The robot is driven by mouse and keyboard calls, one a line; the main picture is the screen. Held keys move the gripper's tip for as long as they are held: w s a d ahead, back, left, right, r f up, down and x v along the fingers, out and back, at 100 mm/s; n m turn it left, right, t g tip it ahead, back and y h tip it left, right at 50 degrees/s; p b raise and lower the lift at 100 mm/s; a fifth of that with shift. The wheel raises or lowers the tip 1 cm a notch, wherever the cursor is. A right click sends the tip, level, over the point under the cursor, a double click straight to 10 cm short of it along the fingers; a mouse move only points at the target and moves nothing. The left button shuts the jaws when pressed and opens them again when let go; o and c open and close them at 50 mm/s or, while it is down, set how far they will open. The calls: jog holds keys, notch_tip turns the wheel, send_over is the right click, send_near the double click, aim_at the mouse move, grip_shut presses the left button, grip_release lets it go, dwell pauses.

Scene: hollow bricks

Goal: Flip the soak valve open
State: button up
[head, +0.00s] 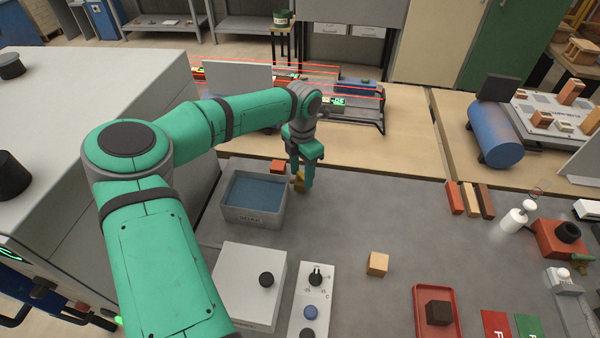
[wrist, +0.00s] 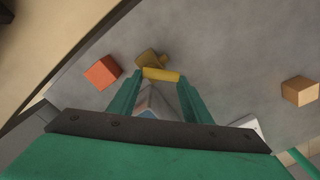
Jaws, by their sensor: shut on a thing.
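The grey soak tank (head: 255,214), labelled SOAK and filled with blue water, stands on the grey bench. The yellow-brass soak valve (head: 298,183) shows at the tank's right side, partly covered by my fingers. In the wrist view a yellow bar-like handle (wrist: 161,76) lies between my fingertips, with a darker brass part (wrist: 149,59) just beyond it. My gripper (head: 302,182) points down there and is shut on the handle; it also shows in the wrist view (wrist: 158,80). How far the valve is turned cannot be told.
An orange brick (head: 278,166) lies behind the tank, near the valve. A tan cube (head: 377,263) sits to the front right. A white box (head: 250,285) and a knob panel (head: 312,300) stand in front.

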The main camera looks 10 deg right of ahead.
jog(key=n, duration=0.2)
jog(key=d+n, duration=0.1)
jog(key=n, duration=0.1)
jog(key=shift+w+r+n, duration=0.1)
jog(key=shift+n, duration=0.2)
jog(key=shift+w+d+n, duration=0.1)
jog(key=shift+d+n, duration=0.1)
jog(key=shift+n, duration=0.8)
jog(key=shift+w+d+n, duration=0.1)
jog(key=shift+d+n, duration=0.05)
jog(key=shift+n, duration=0.85)
jog(key=o, duration=1)
jog(key=shift+c, duration=0.2)
jog(key=shift+o, duration=0.5)
jog(key=shift+a, duration=0.1)
notch_tip(320, 180, up, 11)
